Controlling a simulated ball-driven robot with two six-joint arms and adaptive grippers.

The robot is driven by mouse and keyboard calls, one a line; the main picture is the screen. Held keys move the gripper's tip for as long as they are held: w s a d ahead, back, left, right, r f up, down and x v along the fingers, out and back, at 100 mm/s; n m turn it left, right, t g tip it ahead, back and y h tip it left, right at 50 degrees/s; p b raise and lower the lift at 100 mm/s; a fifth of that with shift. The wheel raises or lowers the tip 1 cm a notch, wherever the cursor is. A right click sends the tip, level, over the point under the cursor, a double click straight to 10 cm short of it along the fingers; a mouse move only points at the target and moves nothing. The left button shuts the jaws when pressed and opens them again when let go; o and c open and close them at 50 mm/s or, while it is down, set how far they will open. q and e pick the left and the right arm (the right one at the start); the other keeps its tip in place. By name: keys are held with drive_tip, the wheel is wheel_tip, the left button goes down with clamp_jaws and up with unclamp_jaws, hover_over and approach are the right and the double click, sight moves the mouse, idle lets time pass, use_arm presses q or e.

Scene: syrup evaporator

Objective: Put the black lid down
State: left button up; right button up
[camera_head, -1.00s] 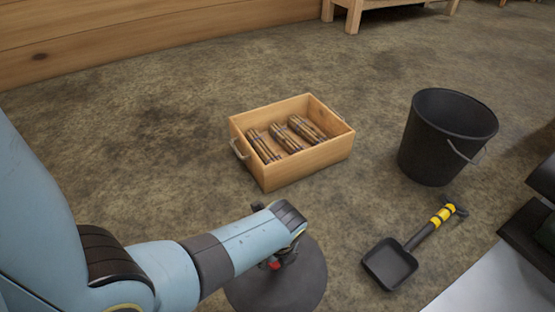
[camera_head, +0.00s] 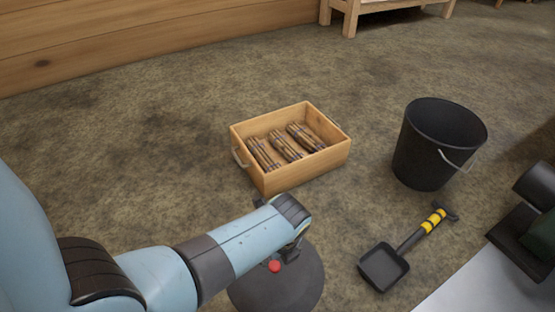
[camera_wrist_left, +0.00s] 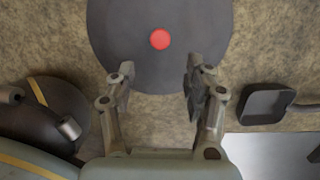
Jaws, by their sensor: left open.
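The black lid (camera_head: 305,288) is a round dark disc with a red knob (camera_head: 274,266). In the head view it lies on the ground below my left arm, partly covered by it. In the left wrist view the lid (camera_wrist_left: 120,45) fills the top middle, with the red knob (camera_wrist_left: 160,40) facing up. My left gripper (camera_wrist_left: 160,75) is open, its two fingers apart on either side below the knob. The fingers do not touch the knob in that view. In the head view the left gripper (camera_head: 288,250) is mostly hidden behind my wrist. My right gripper is not in view.
A wooden crate (camera_head: 302,173) with bundles of sticks stands behind the lid. A black bucket (camera_head: 425,160) stands at the right. A black shovel with a yellow-banded handle (camera_head: 384,267) lies right of the lid. Bare ground lies between them.

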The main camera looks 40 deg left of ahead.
use_arm(q)
drive_tip(key=shift+r, duration=0.55)
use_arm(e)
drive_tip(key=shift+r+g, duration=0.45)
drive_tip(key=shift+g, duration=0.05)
use_arm(q)
drive_tip(key=s+a+r+n+t, duration=0.45)
drive_tip(key=s+r+n, duration=0.4)
drive_tip(key=n, duration=0.45)
wheel_tip(320, 180, up, 14)
drive_tip(key=s+n+t+h, duration=0.1)
drive_tip(key=s+n+t, duration=0.1)
drive_tip(key=n, duration=0.6)
drive_tip(key=shift+s+d+h, duration=0.25)
drive_tip(key=shift+d+h, duration=0.05)
drive_tip(key=shift+h, duration=0.1)
